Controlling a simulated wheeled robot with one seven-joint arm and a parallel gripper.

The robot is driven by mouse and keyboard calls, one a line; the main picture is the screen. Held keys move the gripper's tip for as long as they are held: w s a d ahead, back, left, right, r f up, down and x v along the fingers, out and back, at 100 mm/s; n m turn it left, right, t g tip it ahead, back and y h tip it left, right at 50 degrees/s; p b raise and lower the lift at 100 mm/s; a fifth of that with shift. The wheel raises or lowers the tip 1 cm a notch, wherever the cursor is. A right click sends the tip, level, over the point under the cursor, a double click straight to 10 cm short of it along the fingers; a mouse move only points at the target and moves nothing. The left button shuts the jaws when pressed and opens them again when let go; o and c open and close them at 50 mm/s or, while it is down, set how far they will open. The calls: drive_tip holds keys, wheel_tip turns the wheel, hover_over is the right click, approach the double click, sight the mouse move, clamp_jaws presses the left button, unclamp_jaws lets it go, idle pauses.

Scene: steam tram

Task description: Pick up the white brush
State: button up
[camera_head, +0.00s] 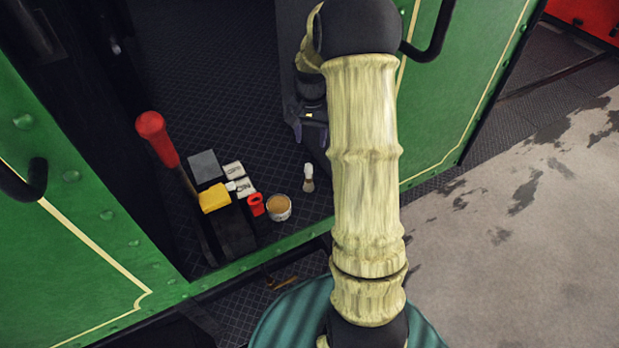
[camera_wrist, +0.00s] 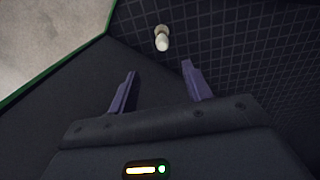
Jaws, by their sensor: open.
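The white brush (camera_head: 308,176) lies on the dark tiled floor inside the tram doorway, with a white handle and a tan bristle end toward the bottom of the head view. In the wrist view the brush (camera_wrist: 162,40) is ahead of the fingertips, between their lines and slightly right of the middle. My gripper (camera_wrist: 158,72) is open and empty, its two purple fingers apart. In the head view my gripper (camera_head: 312,132) is partly hidden behind my arm, above the brush in the picture and apart from it.
Left of the brush are a tin (camera_head: 278,208), a red object (camera_head: 256,205), a yellow cloth (camera_head: 214,198), a grey plate (camera_head: 204,166) and small pale packets (camera_head: 234,170). A red-handled lever (camera_head: 152,128) stands there. Green panels (camera_head: 75,190) flank the doorway.

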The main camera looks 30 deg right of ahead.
drive_tip(key=p, duration=0.3)
hover_over(307, 175)
drive_tip(key=f, duration=0.9)
drive_tip(key=shift+d+f, duration=0.6)
drive_tip(key=shift+f, duration=0.35)
drive_tip(key=shift+w+a+f+p, duration=0.1)
drive_tip(key=shift+w+f+p, duration=0.15)
drive_tip(key=shift+f+p, duration=0.25)
wheel_tip(307, 175, down, 3)
drive_tip(key=shift+f+p, duration=0.1)
drive_tip(key=shift+p, duration=0.5)
drive_tip(key=shift+a+f, duration=0.3)
drive_tip(key=shift+f, duration=0.25)
drive_tip(key=shift+s+d, duration=0.1)
drive_tip(key=shift+d, duration=0.1)
